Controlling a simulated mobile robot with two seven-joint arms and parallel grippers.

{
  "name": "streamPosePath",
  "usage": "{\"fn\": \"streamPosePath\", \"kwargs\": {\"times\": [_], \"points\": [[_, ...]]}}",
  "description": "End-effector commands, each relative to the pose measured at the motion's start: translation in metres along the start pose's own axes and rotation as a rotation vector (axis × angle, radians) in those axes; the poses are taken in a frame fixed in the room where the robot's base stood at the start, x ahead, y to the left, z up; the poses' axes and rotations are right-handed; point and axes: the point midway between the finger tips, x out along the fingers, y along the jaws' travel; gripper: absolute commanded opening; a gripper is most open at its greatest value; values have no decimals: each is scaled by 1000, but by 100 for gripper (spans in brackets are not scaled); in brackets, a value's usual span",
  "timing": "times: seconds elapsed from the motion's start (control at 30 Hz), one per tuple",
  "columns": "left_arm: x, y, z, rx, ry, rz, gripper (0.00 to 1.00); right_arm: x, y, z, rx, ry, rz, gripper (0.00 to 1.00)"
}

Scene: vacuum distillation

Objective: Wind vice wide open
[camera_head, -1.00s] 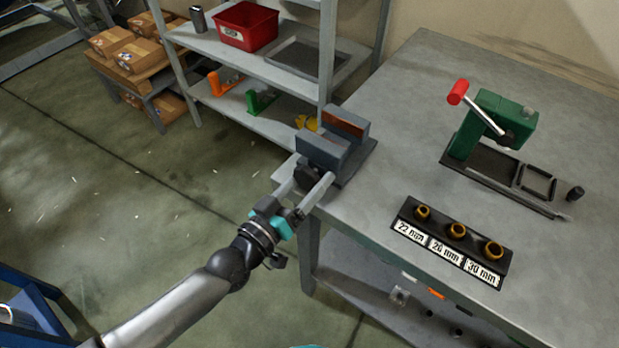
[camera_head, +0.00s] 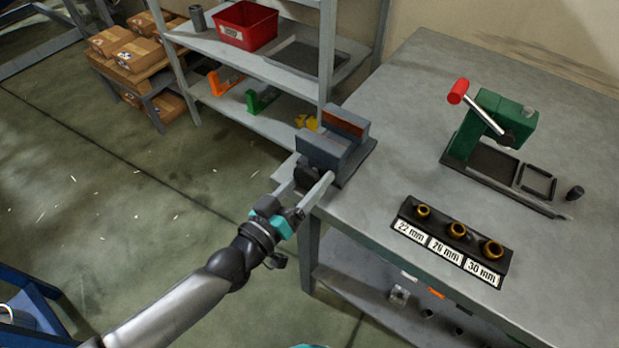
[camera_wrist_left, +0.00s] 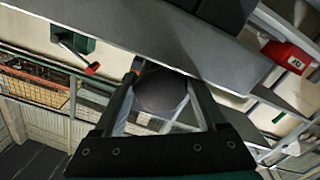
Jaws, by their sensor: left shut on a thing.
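The vice (camera_head: 330,146) is a grey block vice with reddish-brown jaw facings, fixed at the near left corner of the grey workbench. Its jaws stand apart with a gap between them. My left gripper (camera_head: 311,185) is shut on the vice's dark round knob (camera_head: 306,176) at its front. In the left wrist view the knob (camera_wrist_left: 160,91) fills the space between the two fingers, and the vice body (camera_wrist_left: 222,12) shows dark at the top edge. My right gripper is not in view.
On the workbench (camera_head: 400,130) stand a green press (camera_head: 490,125) with a red-tipped lever and a black rack (camera_head: 420,230) of brass rings labelled 22, 26 and 30 mm. A shelf with a red bin (camera_head: 246,25) stands behind. Open floor lies left.

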Motion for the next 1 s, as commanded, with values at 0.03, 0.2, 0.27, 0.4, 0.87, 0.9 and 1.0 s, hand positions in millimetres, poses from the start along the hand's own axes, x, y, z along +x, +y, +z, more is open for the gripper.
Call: {"fn": "streamPosePath", "kwargs": {"times": [0.03,0.2,0.27,0.4,0.87,0.9,1.0], "points": [[2,4,-6,-89,25,3,18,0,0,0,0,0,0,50],[2,4,-6,-89,25,3,18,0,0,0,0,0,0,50],[2,5,-6,-89,25,3,18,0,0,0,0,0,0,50],[2,5,-6,-89,25,3,86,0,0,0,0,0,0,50],[-12,2,-2,-16,7,1,100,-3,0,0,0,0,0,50],[-15,2,-1,-16,5,0,100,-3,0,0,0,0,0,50],[-24,1,0,-14,2,-1,100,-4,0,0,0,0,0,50]]}}
